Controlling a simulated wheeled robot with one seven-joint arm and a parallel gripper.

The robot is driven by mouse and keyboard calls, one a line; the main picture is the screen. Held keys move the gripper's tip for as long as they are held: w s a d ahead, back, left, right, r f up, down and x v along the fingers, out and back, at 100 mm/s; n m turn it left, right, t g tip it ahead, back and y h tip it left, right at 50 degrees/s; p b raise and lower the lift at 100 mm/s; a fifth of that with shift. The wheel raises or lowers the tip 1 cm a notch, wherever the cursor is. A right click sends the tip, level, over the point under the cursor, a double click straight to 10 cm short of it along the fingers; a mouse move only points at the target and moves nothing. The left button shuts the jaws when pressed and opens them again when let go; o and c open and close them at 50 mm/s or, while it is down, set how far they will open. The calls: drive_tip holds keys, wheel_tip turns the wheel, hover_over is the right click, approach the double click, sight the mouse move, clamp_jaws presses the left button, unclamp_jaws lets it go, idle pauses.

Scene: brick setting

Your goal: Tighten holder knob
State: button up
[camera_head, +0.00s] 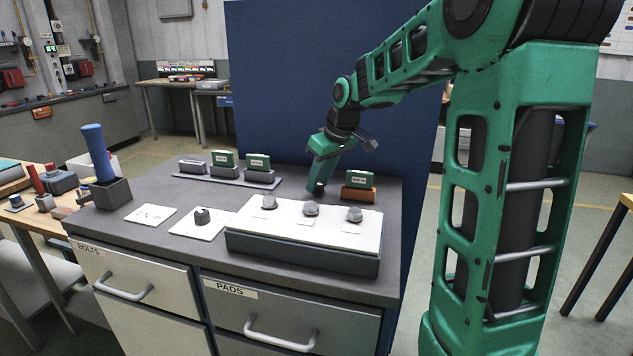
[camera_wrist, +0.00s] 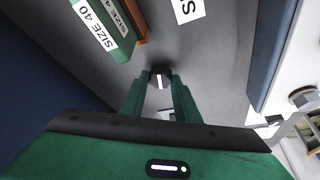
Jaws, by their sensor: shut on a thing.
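My gripper (camera_head: 318,188) reaches down to the back right of the grey bench top, behind the white-topped panel. In the wrist view its green fingers (camera_wrist: 160,84) are shut on a small black knob (camera_wrist: 160,70) with a white line on its face. The knob also shows as a dark piece at the fingertips in the head view. An orange-brown holder (camera_head: 359,195) with a green block (camera_head: 357,179) stands just right of my gripper. In the wrist view the block (camera_wrist: 92,28) reads "SIZE 40". Whether the knob joins the holder is not clear.
The white-topped panel (camera_head: 305,232) carries three grey knobs. Several grey holders, two with green blocks, stand on a strip (camera_head: 228,180) at the back left. A dark knob sits on a white card (camera_head: 203,228). A blue-handled tool stands in a box (camera_head: 105,193).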

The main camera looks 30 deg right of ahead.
drive_tip(key=m+h, duration=0.1)
drive_tip(key=m, duration=0.1)
drive_tip(key=m+h, duration=0.1)
drive_tip(key=m, duration=0.2)
drive_tip(key=shift+a+m, duration=0.2)
drive_tip(key=shift+m, duration=0.1)
drive_tip(key=m+h, duration=0.1)
drive_tip(key=m, duration=0.3)
drive_tip(key=shift+w+a+h, duration=0.1)
drive_tip(key=shift+w+h, duration=0.05)
drive_tip(key=shift+h, duration=0.25)
drive_tip(key=m+g, duration=0.1)
drive_tip(key=m, duration=0.2)
drive_tip(key=m+g+h, duration=0.1)
drive_tip(key=m, duration=0.1)
drive_tip(key=shift+w+a+m, duration=0.1)
drive_tip(key=shift+w+m, duration=0.05)
drive_tip(key=shift+m, duration=0.25)
drive_tip(key=m+g, duration=0.1)
drive_tip(key=m, duration=0.1)
drive_tip(key=m+h, duration=0.1)
drive_tip(key=m, duration=0.1)
drive_tip(key=shift+w+m+g, duration=0.15)
drive_tip(key=shift+m+g, duration=0.25)
drive_tip(key=shift+r, duration=0.1)
drive_tip(key=o, duration=1.1)
drive_tip(key=shift+c, duration=0.2)
drive_tip(key=v, duration=1)
drive_tip(key=shift+r, duration=0.3)
